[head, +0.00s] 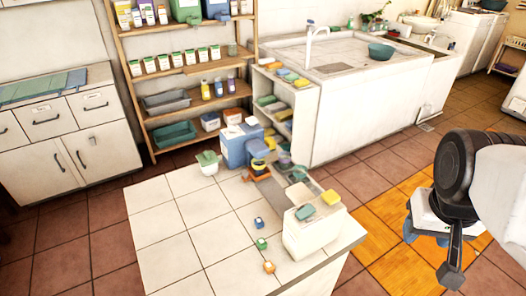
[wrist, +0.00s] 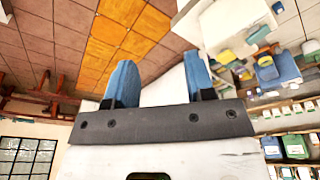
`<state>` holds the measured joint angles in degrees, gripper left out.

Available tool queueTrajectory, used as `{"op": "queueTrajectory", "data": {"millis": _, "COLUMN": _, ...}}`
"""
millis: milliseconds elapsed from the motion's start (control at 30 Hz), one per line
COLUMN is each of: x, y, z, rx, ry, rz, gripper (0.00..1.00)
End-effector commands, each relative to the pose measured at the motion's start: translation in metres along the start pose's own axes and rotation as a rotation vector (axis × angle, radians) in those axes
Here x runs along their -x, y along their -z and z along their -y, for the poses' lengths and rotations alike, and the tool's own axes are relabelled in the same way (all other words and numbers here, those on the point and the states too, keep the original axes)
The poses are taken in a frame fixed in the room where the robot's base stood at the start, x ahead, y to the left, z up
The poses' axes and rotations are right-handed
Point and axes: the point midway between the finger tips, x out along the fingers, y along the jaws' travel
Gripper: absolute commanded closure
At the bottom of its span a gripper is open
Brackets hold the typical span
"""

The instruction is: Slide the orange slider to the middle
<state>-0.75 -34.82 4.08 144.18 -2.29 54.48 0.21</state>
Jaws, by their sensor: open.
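A small orange block (head: 269,266), which looks like the orange slider, sits near the front edge of the white tiled counter (head: 190,245) in the head view. Any track under it is too small to make out. A green block (head: 262,243) and a blue block (head: 259,222) sit in a row behind it. My gripper (head: 426,238) is at the right of the head view, over the floor, well to the right of the counter and apart from the orange block. In the wrist view its two blue fingers (wrist: 160,82) are spread with nothing between them.
A white box (head: 312,232) with sponges on top stands at the counter's right end, between my gripper and the small blocks. A blue container (head: 238,147) and a green-lidded pot (head: 207,163) stand at the back. The counter's left part is clear.

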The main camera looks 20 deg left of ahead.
Motion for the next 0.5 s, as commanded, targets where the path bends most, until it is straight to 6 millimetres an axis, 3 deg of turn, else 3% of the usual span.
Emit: {"op": "queueTrajectory", "data": {"millis": 500, "x": -0.022, "y": 0.072, "z": 0.025, "rx": 0.361, "ry": -0.131, "rz": 0.143, "gripper": 0.51}}
